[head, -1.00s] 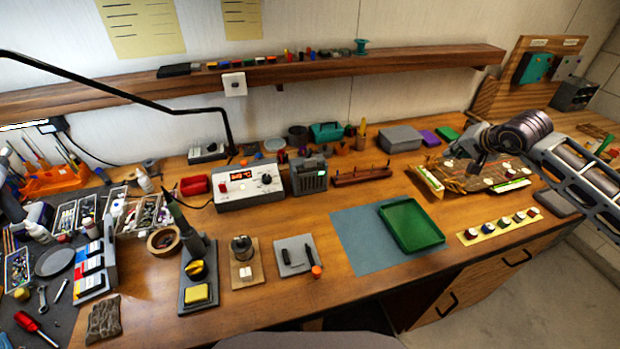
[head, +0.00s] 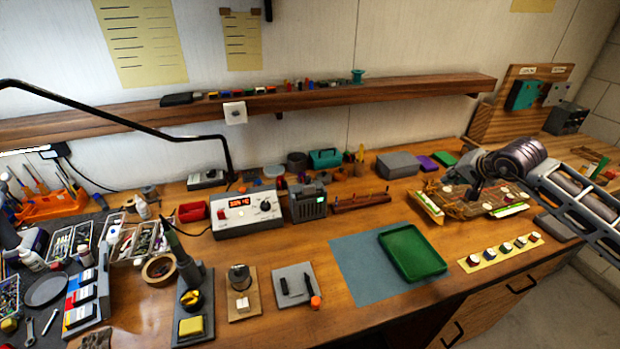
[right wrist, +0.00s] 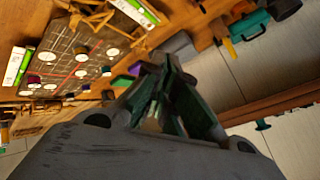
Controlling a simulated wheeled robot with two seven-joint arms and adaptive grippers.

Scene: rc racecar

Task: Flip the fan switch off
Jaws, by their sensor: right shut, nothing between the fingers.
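A small grey box (head: 309,203) with a green light on its front stands on the bench, right of the power supply; it may be the fan, but its switch is too small to make out. A white square plate with a knob or switch (head: 235,113) is on the front edge of the wall shelf. My right gripper (head: 474,190) is over the board game at the right, well away from both. In the right wrist view its fingers (right wrist: 160,112) are together and empty. My left gripper is not in view.
A power supply (head: 247,213) with a red display stands left of the grey box. A wooden rack (head: 360,201) and a green tray (head: 412,252) lie to the right. A black lamp arm (head: 130,109) crosses the left side. The long wall shelf (head: 430,90) overhangs the back.

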